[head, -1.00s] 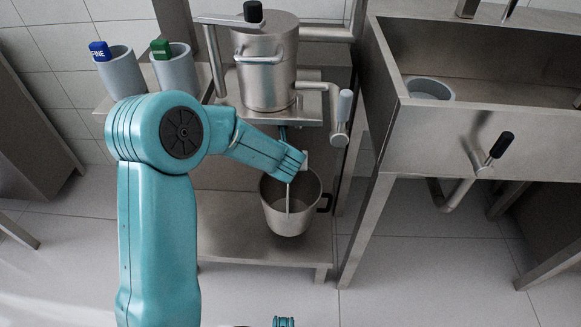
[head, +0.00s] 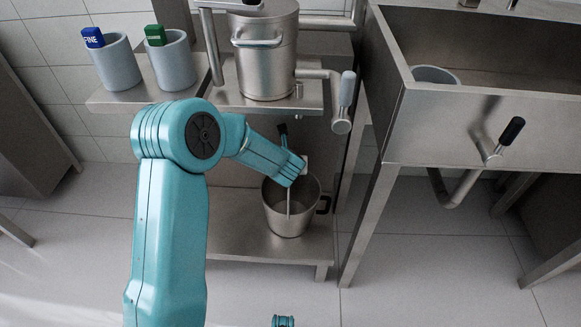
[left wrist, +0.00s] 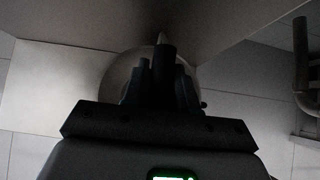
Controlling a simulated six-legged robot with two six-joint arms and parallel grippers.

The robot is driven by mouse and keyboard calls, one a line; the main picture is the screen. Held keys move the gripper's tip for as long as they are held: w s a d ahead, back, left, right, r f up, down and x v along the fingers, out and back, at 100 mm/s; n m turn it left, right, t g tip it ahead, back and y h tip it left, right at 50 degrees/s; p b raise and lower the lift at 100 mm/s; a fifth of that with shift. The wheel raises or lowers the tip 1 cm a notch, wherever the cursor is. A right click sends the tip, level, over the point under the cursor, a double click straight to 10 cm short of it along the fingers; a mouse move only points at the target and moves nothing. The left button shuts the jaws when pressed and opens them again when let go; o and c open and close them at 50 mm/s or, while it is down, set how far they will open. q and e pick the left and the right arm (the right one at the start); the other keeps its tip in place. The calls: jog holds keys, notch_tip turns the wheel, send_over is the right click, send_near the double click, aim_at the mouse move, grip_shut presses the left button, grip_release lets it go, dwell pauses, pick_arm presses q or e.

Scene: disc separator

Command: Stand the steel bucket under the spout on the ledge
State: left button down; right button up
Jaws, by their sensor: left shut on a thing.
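The steel bucket (head: 286,222) is upright over the low steel ledge (head: 235,240) of the stand, with a black side handle at its right. I cannot tell whether its base touches the ledge. My left gripper (head: 297,176) is at the bucket's rim and shut on the bucket; the fingers are mostly hidden. In the left wrist view the dark jaws cover much of the round bucket (left wrist: 115,75). The spout (head: 341,125) bends down from the separator (head: 266,65), above and right of the bucket.
Two grey cups with a blue (head: 93,38) and a green (head: 155,35) label block stand on the upper shelf at left. A steel sink (head: 490,125) with a black-handled lever is at right. Stand legs flank the lower space. The ledge left of the bucket is clear.

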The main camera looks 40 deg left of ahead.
pick_arm(q)
jog(key=shift+w+a, duration=0.1)
jog(key=shift+w, duration=0.05)
jog(key=shift+f, duration=0.2)
jog(key=c, duration=0.9)
grip_release()
